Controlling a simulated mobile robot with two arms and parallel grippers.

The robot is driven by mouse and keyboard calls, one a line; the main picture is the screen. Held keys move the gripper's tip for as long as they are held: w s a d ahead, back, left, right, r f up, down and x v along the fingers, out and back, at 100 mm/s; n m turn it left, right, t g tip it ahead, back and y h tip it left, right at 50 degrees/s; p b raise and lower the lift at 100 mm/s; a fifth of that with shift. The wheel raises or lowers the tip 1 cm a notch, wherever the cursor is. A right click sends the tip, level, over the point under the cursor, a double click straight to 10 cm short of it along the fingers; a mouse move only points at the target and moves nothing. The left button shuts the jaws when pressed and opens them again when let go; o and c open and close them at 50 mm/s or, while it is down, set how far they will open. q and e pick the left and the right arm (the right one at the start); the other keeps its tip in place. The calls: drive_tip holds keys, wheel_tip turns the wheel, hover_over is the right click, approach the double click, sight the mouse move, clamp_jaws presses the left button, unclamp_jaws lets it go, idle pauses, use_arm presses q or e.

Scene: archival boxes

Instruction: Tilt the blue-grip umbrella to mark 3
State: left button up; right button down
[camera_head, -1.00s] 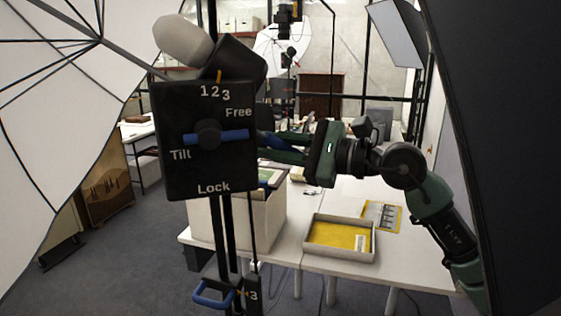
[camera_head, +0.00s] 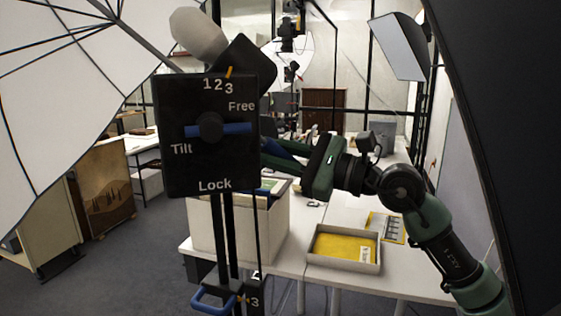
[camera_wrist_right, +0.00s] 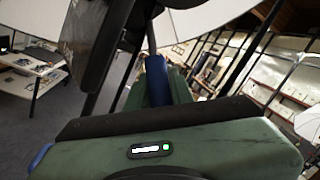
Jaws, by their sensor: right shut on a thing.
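The umbrella's black control box (camera_head: 210,160) stands upright in the head view, marked 1 2 3, Tilt, Free and Lock. Its blue lever (camera_head: 238,128) lies level, with its left end by Tilt. Above the box, the orange pointer (camera_head: 230,72) on the tilted black head (camera_head: 245,62) is over mark 3. The white umbrella (camera_head: 50,110) fills the left side. My right gripper (camera_head: 278,155) is shut on the blue grip (camera_head: 272,149), partly hidden behind the box. The blue grip (camera_wrist_right: 157,80) also shows between the fingers in the right wrist view. My left gripper is out of view.
A white table (camera_head: 285,263) behind the stand bears a pale box (camera_head: 268,235) and a tray with yellow content (camera_head: 315,232). A blue handle (camera_head: 214,306) sits low on the stand beside another 3. A dark panel (camera_head: 500,130) borders the right side.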

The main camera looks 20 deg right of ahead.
use_arm(q)
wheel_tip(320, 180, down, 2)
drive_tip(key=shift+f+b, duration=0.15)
drive_tip(key=shift+b, duration=0.45)
use_arm(e)
drive_tip(key=shift+a+f+m+t+y, duration=0.4)
drive_tip(key=shift+a+f+m+t, duration=0.1)
drive_tip(key=shift+a+f+m, duration=0.1)
drive_tip(key=c, duration=1.4)
unclamp_jaws()
drive_tip(key=shift+w, duration=0.1)
drive_tip(key=shift+o, duration=0.7)
drive_tip(key=shift+w+a, duration=0.3)
drive_tip(key=shift+a, duration=0.1)
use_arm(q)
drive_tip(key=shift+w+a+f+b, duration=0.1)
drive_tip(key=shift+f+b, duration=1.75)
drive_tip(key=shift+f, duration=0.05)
use_arm(e)
drive_tip(key=v, duration=0.7)
drive_tip(key=shift+d+f, duration=0.15)
drive_tip(key=shift+f, duration=0.05)
